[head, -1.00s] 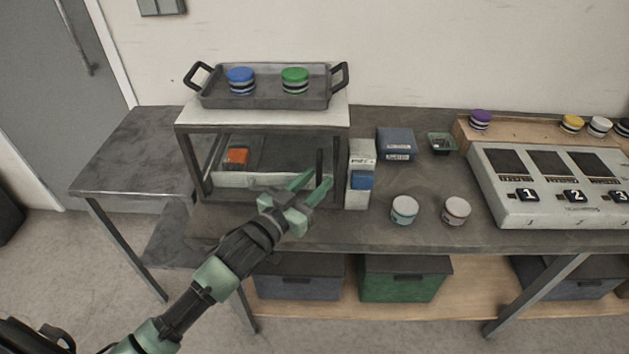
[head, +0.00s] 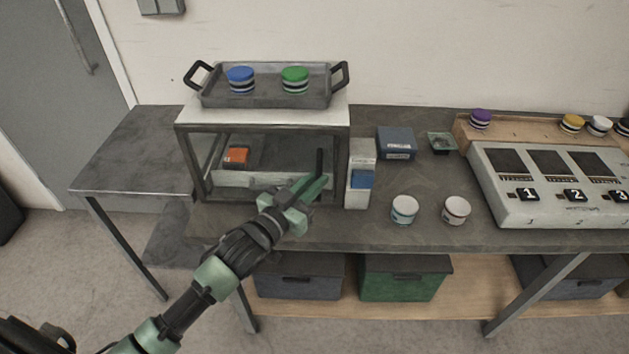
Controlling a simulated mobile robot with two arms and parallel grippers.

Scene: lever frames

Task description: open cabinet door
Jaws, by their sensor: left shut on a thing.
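A small cabinet with a pale top (head: 195,117) and a dark frame stands on the grey table. Its front looks clear, and an orange box (head: 236,155) shows inside. A dark upright door handle (head: 319,161) is at the front right of the cabinet. My left gripper (head: 318,184) reaches in from the lower left, and its green fingers are shut on the lower part of the handle. The fingers hide that part of the handle. The door looks shut. My right gripper is out of view.
A tray (head: 262,98) with blue and green round containers sits on the cabinet. A white-and-blue box (head: 359,172) stands close to its right. Two jars (head: 404,210) and a numbered panel (head: 545,187) are further right.

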